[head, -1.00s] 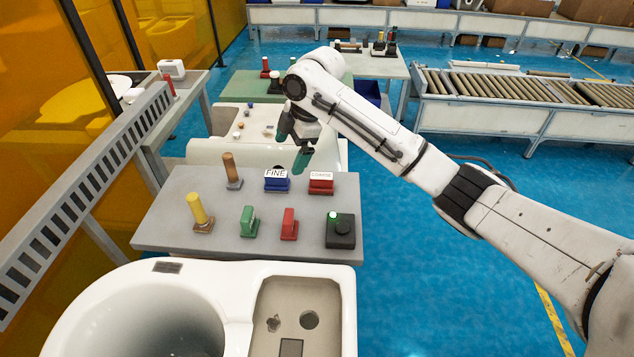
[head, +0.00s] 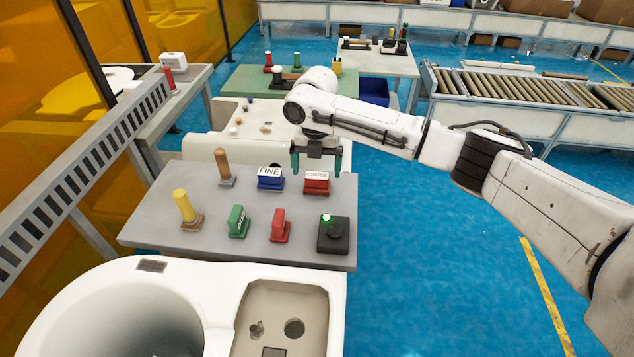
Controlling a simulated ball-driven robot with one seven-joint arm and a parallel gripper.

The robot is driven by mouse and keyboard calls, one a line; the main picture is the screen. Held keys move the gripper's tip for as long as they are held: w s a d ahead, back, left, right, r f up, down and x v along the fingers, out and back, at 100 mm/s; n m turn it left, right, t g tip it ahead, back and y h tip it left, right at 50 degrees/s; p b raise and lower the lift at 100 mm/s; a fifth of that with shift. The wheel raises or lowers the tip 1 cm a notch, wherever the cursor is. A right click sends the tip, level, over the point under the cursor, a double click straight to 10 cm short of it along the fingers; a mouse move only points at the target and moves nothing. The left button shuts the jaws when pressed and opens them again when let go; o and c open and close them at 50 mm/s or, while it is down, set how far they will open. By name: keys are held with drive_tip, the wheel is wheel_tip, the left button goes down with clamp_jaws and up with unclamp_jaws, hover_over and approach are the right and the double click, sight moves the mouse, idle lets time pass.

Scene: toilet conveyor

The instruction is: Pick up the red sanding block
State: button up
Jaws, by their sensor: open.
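Two red things stand on the grey table (head: 160,217). One is a red block with a white label that seems to read COARSE (head: 317,187), at the back right. I cannot tell by shape alone which one is the sanding block. My gripper (head: 316,166) points down with its two green-tipped fingers spread and nothing between them. In the picture the fingers frame the labelled red block from just above; the exact height gap is unclear.
A blue block labelled FINE (head: 270,183) stands close left of the labelled red block. A green block (head: 238,222), a yellow cylinder (head: 184,206), a brown cylinder (head: 222,164) and a black box with a green light (head: 333,236) share the table. A white toilet (head: 230,275) stands in front.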

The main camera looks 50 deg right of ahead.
sight(317, 174)
drive_tip(key=shift+d+f+p, duration=0.15)
drive_tip(key=shift+f+p, duration=0.35)
drive_tip(key=shift+f, duration=2.25)
drive_tip(key=shift+c, duration=0.2)
drive_tip(key=c, duration=1.1)
drive_tip(key=shift+r, duration=0.15)
drive_tip(key=shift+w+r, duration=0.1)
drive_tip(key=shift+r, duration=0.45)
drive_tip(key=s+a+r, duration=0.2)
drive_tip(key=s+r, duration=0.2)
drive_tip(key=s+a+r+b, duration=0.1)
drive_tip(key=s+a+r, duration=0.2)
drive_tip(key=r, duration=0.1)
drive_tip(key=s+a+r+b, duration=0.1)
drive_tip(key=s+a+r, duration=0.1)
drive_tip(key=s+r, duration=0.1)
drive_tip(key=shift+s+a+r, duration=0.2)
drive_tip(key=shift+s, duration=0.25)
drive_tip(key=shift+s+a+r, duration=0.2)
drive_tip(key=shift+s, duration=0.2)
